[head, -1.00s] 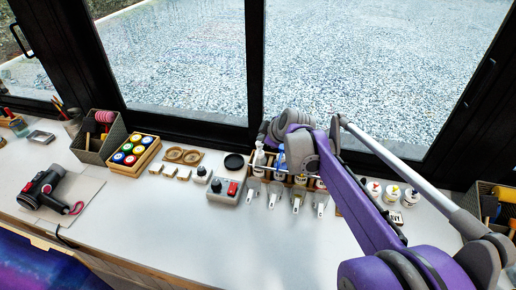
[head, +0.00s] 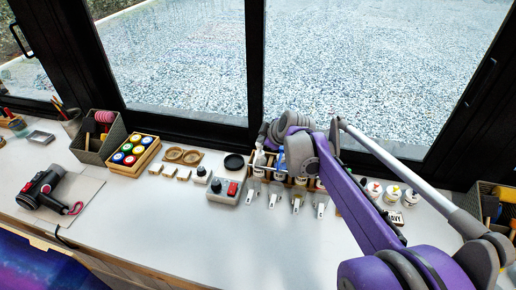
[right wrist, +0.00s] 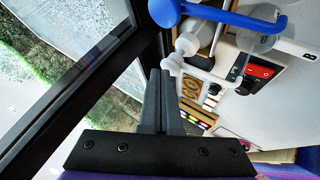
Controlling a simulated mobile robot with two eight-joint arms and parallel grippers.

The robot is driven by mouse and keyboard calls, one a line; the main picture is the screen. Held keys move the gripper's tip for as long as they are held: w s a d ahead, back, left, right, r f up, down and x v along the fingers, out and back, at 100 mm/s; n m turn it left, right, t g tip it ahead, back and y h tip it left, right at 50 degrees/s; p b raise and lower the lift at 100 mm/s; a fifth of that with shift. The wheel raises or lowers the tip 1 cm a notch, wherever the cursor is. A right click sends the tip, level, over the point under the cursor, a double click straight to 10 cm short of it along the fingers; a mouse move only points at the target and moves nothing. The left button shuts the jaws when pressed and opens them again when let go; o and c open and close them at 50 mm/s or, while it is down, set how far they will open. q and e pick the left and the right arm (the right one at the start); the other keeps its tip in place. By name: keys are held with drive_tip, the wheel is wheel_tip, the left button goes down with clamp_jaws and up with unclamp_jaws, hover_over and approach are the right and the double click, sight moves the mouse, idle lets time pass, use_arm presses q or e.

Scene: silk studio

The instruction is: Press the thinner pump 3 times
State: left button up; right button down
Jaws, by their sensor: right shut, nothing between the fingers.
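Pump bottles stand in a wooden rack at the back of the bench. A white pump bottle (head: 259,159) and a blue pump bottle (head: 281,160) show in the head view, partly hidden by my right arm. No label tells which is the thinner. In the right wrist view a white pump head (right wrist: 187,45) is close beside the fingertips, and a blue pump spout (right wrist: 235,17) is farther right. I cannot tell whether the fingers touch the white one. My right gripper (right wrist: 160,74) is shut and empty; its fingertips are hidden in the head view. My left gripper is not in view.
White jars (head: 392,194) stand to the right. The window frame is close behind. The front bench is clear.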

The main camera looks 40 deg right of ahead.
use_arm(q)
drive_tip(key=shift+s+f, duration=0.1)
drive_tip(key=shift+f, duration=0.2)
use_arm(e)
drive_tip(key=shift+f, duration=0.4)
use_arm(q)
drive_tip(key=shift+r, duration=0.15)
use_arm(e)
drive_tip(key=shift+r, duration=0.1)
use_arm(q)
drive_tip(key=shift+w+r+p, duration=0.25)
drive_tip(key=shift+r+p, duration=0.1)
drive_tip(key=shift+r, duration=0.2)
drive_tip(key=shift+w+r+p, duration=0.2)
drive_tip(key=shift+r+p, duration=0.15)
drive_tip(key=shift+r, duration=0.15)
use_arm(e)
drive_tip(key=shift+r, duration=1.15)
drive_tip(key=shift+r+p, duration=0.3)
drive_tip(key=shift+r, duration=0.25)
use_arm(q)
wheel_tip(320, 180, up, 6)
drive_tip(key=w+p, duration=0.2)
drive_tip(key=p, duration=0.1)
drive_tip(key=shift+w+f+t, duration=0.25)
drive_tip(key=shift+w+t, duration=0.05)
use_arm(e)
wheel_tip(320, 180, up, 5)
drive_tip(key=shift+w+f, duration=0.1)
